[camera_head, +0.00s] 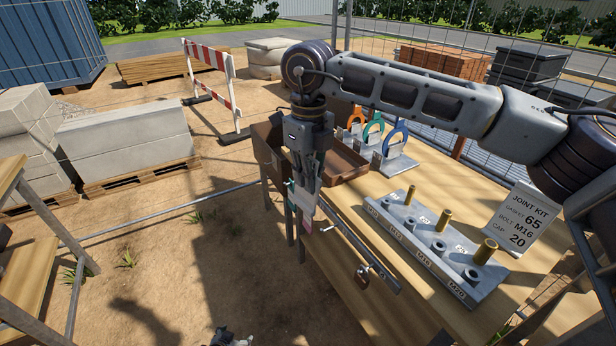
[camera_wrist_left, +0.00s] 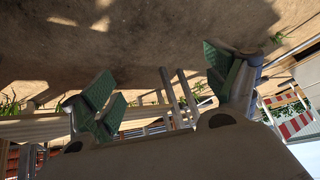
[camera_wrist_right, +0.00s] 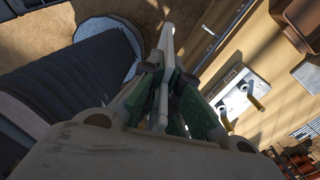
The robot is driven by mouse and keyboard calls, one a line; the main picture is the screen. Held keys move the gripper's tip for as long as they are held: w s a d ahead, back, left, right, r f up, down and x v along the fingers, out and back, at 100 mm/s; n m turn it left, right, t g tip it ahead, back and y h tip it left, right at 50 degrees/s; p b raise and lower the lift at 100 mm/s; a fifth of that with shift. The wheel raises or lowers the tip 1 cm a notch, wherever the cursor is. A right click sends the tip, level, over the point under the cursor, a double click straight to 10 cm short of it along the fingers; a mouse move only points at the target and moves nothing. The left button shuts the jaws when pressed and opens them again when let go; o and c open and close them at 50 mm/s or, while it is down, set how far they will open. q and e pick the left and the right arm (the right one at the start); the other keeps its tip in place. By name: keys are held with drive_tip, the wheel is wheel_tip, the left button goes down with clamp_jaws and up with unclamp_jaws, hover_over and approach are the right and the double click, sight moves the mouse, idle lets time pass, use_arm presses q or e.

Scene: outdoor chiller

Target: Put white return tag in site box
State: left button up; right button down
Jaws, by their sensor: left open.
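My right gripper (camera_head: 304,188) points down at the front edge of the wooden table and is shut on the white return tag (camera_head: 305,204). In the right wrist view, the pale tag (camera_wrist_right: 165,42) shows nearly edge-on beyond the closed fingers (camera_wrist_right: 163,95). A small pink piece (camera_head: 308,226) shows just below the tag; I cannot tell what it is. The brown site box (camera_head: 345,166) stands open on the table's far end, partly hidden behind my right gripper and forearm. My left gripper (camera_wrist_left: 165,80) is open and empty, low over the ground.
A grey bolt block (camera_head: 435,245), a rack of coloured shackles (camera_head: 380,145) and a joint kit card (camera_head: 524,218) occupy the tabletop. A striped barrier (camera_head: 212,85) stands behind.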

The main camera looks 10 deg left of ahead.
use_arm(q)
drive_tip(key=s+f+g, duration=0.2)
drive_tip(key=s+f, duration=0.3)
drive_tip(key=s, duration=0.5)
drive_tip(key=s+f+g, duration=0.1)
drive_tip(key=s+f, duration=0.4)
drive_tip(key=s, duration=0.5)
drive_tip(key=s+f+g+y, duration=0.1)
drive_tip(key=s+f, duration=0.4)
drive_tip(key=s, duration=0.5)
drive_tip(key=shift+s+a+f+g, duration=0.3)
drive_tip(key=shift+s+a+g, duration=0.15)
drive_tip(key=shift+g, duration=0.35)
drive_tip(key=shift+w+r, duration=0.1)
drive_tip(key=shift+r, duration=0.1)
